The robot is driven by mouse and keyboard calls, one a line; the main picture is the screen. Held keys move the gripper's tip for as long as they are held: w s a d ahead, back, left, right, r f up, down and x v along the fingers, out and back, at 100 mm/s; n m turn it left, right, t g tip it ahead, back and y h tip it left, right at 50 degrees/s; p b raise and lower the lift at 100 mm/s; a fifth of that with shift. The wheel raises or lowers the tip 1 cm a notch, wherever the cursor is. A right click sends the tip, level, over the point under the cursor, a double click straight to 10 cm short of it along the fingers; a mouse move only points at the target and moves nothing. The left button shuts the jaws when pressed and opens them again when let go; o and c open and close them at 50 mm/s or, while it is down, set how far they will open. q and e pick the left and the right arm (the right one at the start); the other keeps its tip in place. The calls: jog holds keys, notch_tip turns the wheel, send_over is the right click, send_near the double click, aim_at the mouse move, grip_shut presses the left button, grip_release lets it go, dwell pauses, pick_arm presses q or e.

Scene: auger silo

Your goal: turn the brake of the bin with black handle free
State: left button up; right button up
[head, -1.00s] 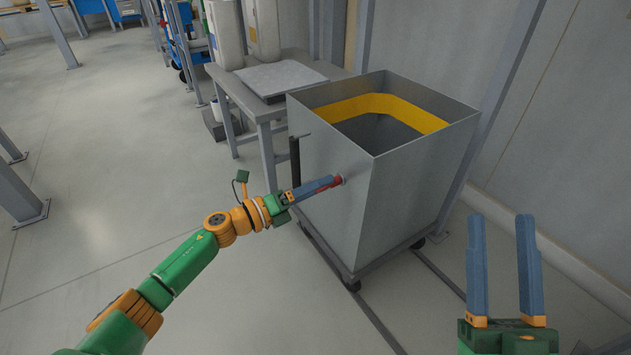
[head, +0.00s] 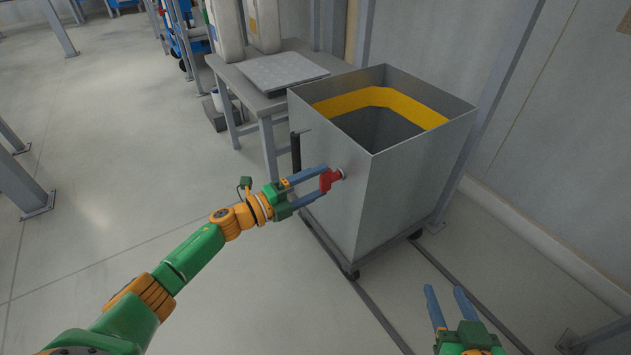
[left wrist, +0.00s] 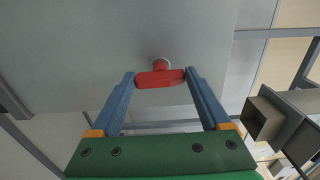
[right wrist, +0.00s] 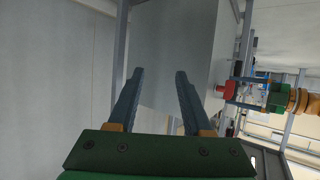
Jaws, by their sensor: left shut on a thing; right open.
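The grey bin (head: 408,180) stands on a wheeled base, its open top showing a yellow band inside. A black handle (head: 296,150) is upright at its left edge. A red brake knob (head: 328,181) sticks out of the bin's near side on a short round mount. My left gripper (head: 324,180) is shut on the knob, one finger at each end of its bar; the left wrist view shows the red bar (left wrist: 160,78) between the fingertips. My right gripper (head: 445,292) is open and empty, low in front of the bin's right side. The knob also shows in the right wrist view (right wrist: 227,89).
A grey table (head: 262,98) with a flat plate (head: 284,70) and pale containers stands behind the bin to the left. A wall and a slanted post are close on the right. Rails run along the floor under the bin.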

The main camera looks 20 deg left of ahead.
jog(key=shift+s+f, duration=0.1)
jog(key=shift+f, duration=0.1)
pick_arm(q)
jog(key=o, duration=1.2)
jog(key=shift+s+a, duration=0.1)
pick_arm(e)
jog(key=shift+d, duration=0.1)
pick_arm(q)
jog(key=p+v, duration=0.2)
jog(key=v, duration=0.4)
jog(key=shift+s+a, duration=0.25)
jog(key=shift+s, duration=0.1)
pick_arm(e)
jog(key=s+d+f+g+h, duration=0.2)
jog(key=s+d+f+g, duration=0.1)
jog(key=s+f+g, duration=0.5)
jog(key=s, duration=0.3)
jog(key=shift+f+m, duration=0.3)
jog(key=shift+f, duration=0.1)
jog(key=shift+w+d, duration=0.1)
